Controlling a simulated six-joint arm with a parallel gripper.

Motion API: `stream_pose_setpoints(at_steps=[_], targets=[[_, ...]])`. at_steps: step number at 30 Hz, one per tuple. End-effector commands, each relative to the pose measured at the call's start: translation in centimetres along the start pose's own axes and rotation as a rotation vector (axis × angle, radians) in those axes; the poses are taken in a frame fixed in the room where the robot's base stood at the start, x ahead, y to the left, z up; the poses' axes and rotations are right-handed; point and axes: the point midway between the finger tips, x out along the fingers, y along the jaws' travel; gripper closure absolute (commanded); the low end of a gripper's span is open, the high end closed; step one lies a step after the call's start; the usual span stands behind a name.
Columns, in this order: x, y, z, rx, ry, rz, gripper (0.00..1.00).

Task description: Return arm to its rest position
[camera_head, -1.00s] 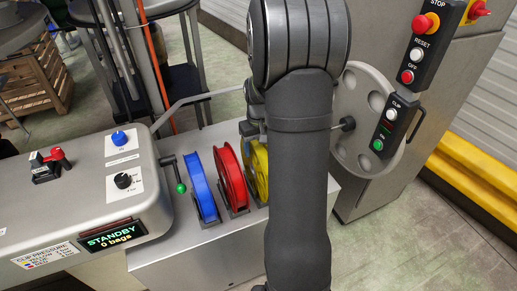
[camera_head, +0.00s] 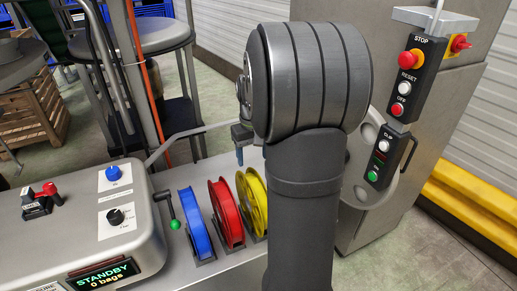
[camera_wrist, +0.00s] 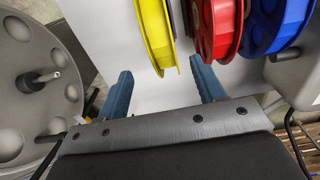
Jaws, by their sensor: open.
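My gripper (camera_wrist: 160,88) is open and empty in the wrist view, its two blue fingers spread apart over the grey machine top. In the head view my gripper (camera_head: 240,158) shows only in part, beyond the yellow spool, with the rest hidden behind my arm. My arm stands upright through the middle of the head view and hides part of the machine. The yellow spool (camera_wrist: 156,35) is just beyond the fingers in the wrist view, apart from them.
Blue (camera_head: 194,223), red (camera_head: 227,212) and yellow (camera_head: 252,200) spools stand in a row. A lever with a green knob (camera_head: 174,224) is left of them. The display (camera_head: 104,273) reads STANDBY, 0 bags. A button panel (camera_head: 405,85) and a grey disc (camera_wrist: 40,85) are close to my arm.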

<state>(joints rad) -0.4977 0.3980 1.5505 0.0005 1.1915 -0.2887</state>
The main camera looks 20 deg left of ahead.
Motion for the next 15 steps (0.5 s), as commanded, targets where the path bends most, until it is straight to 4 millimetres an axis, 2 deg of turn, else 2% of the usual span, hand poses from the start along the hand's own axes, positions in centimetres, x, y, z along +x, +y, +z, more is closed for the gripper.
stream_pose_setpoints(at_steps=[7,15], targets=[[2.2,0.0,0.1,0.0,-0.004,-0.001,0.37],[7.6,0.0,0.1,0.0,-0.005,-0.001,0.37]])
